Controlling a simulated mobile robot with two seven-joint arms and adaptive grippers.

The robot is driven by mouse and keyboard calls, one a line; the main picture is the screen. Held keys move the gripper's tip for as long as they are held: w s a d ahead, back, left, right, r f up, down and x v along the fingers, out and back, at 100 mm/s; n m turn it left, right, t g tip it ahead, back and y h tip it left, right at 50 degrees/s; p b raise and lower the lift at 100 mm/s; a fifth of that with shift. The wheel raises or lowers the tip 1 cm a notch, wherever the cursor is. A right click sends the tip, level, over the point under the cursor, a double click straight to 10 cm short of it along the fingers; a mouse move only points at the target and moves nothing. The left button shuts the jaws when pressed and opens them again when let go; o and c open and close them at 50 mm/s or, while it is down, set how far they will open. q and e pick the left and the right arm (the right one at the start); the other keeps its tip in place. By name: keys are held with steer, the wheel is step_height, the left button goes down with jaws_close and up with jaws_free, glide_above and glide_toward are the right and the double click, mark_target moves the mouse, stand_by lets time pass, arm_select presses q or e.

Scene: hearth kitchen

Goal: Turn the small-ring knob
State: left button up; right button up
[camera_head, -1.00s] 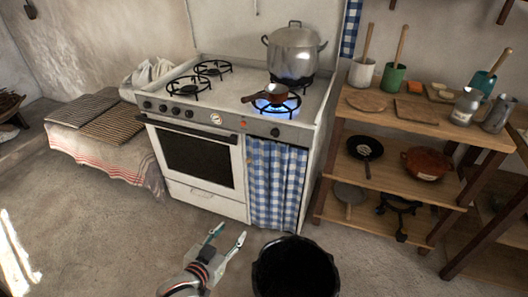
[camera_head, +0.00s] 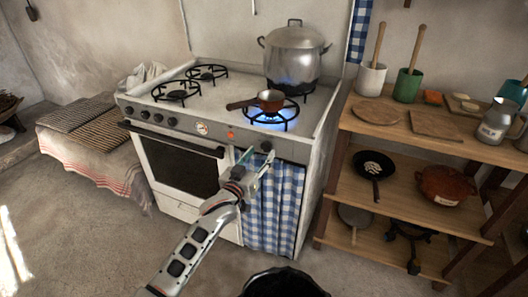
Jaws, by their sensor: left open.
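The white stove's front panel (camera_head: 185,127) carries several dark knobs at the left, a round dial (camera_head: 202,129), a red light (camera_head: 230,136) and a lone dark knob (camera_head: 267,146) at the right. I cannot read which knob is marked for the small ring. My left gripper (camera_head: 257,159) is open and empty, in front of the stove, with its fingertips just below and near the lone knob. Whether it touches the knob is unclear. My right gripper is out of view.
A small copper pan (camera_head: 270,99) sits over a lit blue flame at the front right, its handle pointing left. A large lidded pot (camera_head: 293,57) stands behind it. A blue checked curtain (camera_head: 270,210) hangs below the panel. Wooden shelves (camera_head: 395,195) stand at the right.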

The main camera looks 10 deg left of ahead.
mark_target(265, 148)
arm_select(q)
steer(key=shift+w+d+f, duration=0.1)
steer(key=shift+w, duration=0.45)
steer(key=shift+w+d+f, duration=0.1)
steer(key=shift+w, duration=0.4)
steer(key=shift+w+d+r+b, duration=0.1)
steer(key=shift+w+b, duration=0.25)
steer(key=shift+w, duration=0.15)
steer(key=shift+w+r, duration=0.1)
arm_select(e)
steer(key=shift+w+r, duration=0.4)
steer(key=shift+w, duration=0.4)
